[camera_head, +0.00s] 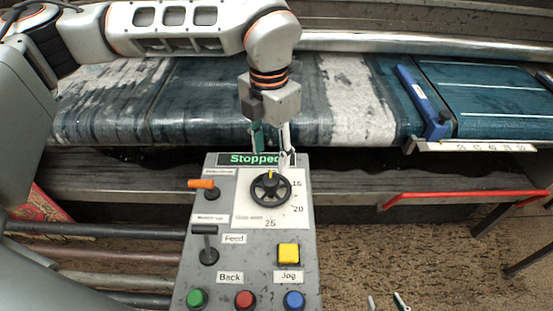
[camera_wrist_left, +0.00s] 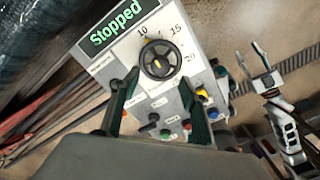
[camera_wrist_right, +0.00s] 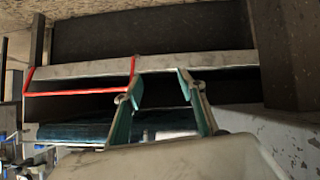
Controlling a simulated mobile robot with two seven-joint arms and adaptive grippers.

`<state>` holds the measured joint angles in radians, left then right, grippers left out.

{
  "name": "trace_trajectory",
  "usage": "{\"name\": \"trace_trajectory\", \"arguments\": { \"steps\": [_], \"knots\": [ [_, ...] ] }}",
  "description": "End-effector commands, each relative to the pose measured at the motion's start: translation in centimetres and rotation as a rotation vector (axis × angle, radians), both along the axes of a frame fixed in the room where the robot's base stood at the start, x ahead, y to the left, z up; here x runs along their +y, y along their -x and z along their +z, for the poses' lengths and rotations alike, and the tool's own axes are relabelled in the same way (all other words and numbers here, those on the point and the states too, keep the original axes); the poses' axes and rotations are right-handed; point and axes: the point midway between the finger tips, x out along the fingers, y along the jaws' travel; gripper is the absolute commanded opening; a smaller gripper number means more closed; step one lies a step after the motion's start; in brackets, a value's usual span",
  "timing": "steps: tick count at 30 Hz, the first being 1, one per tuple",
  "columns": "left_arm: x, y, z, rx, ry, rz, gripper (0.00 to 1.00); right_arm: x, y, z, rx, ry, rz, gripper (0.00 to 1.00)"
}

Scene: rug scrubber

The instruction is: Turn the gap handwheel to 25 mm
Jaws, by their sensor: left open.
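The black gap handwheel (camera_head: 270,189) sits on the white dial plate of the grey control panel. In the left wrist view the handwheel (camera_wrist_left: 160,60) shows a yellow mark at its rim near the 10; 15 and 20 stand further round, and the head view shows 25 below the wheel. My left gripper (camera_head: 271,150) is open and empty, just beyond the wheel over the "Stopped" display, its fingers apart from the wheel as far as I can tell. My right gripper (camera_head: 387,302) is open and empty at the bottom edge; its fingers also show in the right wrist view (camera_wrist_right: 160,95).
The panel carries an orange-handled lever (camera_head: 202,184), a black Feed lever (camera_head: 206,240), a yellow Jog button (camera_head: 289,252) and green, red and blue buttons. Behind is the rug belt (camera_head: 230,100) with a blue bar (camera_head: 420,100). A red rail (camera_head: 465,196) runs at the right.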

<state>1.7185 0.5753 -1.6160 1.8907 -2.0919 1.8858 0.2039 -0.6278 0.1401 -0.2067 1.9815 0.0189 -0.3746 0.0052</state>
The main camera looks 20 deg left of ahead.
Motion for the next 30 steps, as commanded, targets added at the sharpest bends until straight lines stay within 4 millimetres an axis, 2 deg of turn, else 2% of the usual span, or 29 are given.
{"name": "trace_trajectory", "arguments": {
  "steps": [7, 15, 19, 27, 28, 30],
  "knots": [
    [0.0, 0.1, -3.3, 0.004, 0.000, 0.000, 0.45, 0.1, 1.6, -1.1, 0.031, 0.001, 0.001, 0.40],
    [0.0, 0.1, -6.8, 0.003, -0.001, 0.000, 0.45, 0.1, 1.1, -1.0, 0.023, 0.003, 0.003, 0.40],
    [0.0, 0.1, -7.5, 0.002, -0.001, 0.000, 0.45, 0.1, 0.9, -0.8, 0.017, 0.004, 0.003, 0.40],
    [0.0, 0.0, -7.6, 0.000, 0.000, 0.000, 0.45, 0.0, 0.8, -0.7, 0.015, 0.003, 0.002, 0.40],
    [0.0, 0.0, -7.6, 0.001, 0.000, 0.000, 0.40, 0.0, 0.8, -0.7, 0.015, 0.003, 0.002, 0.40],
    [0.0, 0.0, -7.6, 0.001, 0.000, 0.000, 0.22, 0.0, 0.8, -0.7, 0.015, 0.003, 0.002, 0.40]
  ]
}}
